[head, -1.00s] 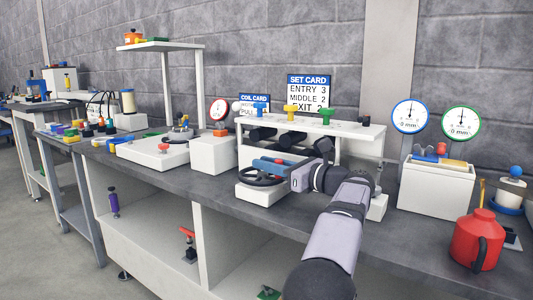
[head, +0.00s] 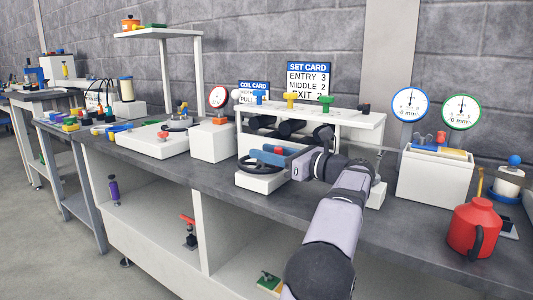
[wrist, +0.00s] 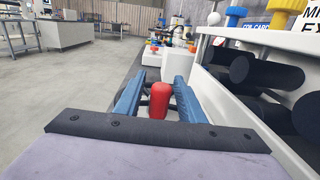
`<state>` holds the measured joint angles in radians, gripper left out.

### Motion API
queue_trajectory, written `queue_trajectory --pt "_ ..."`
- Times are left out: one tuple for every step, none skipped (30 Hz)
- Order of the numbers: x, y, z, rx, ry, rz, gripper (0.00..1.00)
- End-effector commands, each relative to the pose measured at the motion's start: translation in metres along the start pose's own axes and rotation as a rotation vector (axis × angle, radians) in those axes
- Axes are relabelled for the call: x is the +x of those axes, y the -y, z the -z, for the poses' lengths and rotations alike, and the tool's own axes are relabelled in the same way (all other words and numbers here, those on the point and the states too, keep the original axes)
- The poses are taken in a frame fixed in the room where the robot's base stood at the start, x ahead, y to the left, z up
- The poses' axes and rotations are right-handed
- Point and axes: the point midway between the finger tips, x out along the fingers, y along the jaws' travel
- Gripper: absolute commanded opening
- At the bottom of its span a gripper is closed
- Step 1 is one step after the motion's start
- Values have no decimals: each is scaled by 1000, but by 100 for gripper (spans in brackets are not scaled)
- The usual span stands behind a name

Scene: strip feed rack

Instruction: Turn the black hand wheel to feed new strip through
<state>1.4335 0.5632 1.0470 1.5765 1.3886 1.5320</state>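The black hand wheel (head: 262,173) lies flat on a white block on the bench, left of my forearm in the head view. My gripper (head: 262,156) is over the wheel, its blue fingers pointing left. In the wrist view, a red knob (wrist: 159,101) stands between the two blue fingers of my gripper (wrist: 158,82). A narrow gap shows on each side of the knob, so the fingers look open around it. Only small dark parts of the wheel show beside the fingers there. I cannot see any strip clearly.
Behind the wheel is a white rack (head: 350,118) with black rollers and coloured knobs on top. A white box (head: 213,145) stands to the left. A red can (head: 474,232) and a white bin (head: 434,177) with dials above stand to the right.

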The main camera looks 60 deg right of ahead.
Motion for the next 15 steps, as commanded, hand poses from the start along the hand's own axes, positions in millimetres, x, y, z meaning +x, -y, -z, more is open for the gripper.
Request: queue_trajectory --pt "-3 0 -1 0 0 1 36" --pt "-5 0 -1 0 0 2 36" --pt "-9 1 -1 0 0 3 36" --pt "-12 1 -2 0 0 4 36" --pt "-15 1 -2 0 0 4 36" --pt "-20 1 -2 1 0 3 36" --pt "-25 1 -2 1 0 4 36" --pt "-29 1 -2 1 0 5 36" --pt "-35 1 -2 0 0 4 36" --pt "-39 1 -2 1 0 4 36" --pt "-44 1 -2 2 0 5 36" --pt "-49 1 -2 2 0 4 36" --pt "-52 1 -2 2 0 3 36" --pt "-56 1 -1 1 -1 3 36" --pt "-60 1 -1 1 -1 3 36"
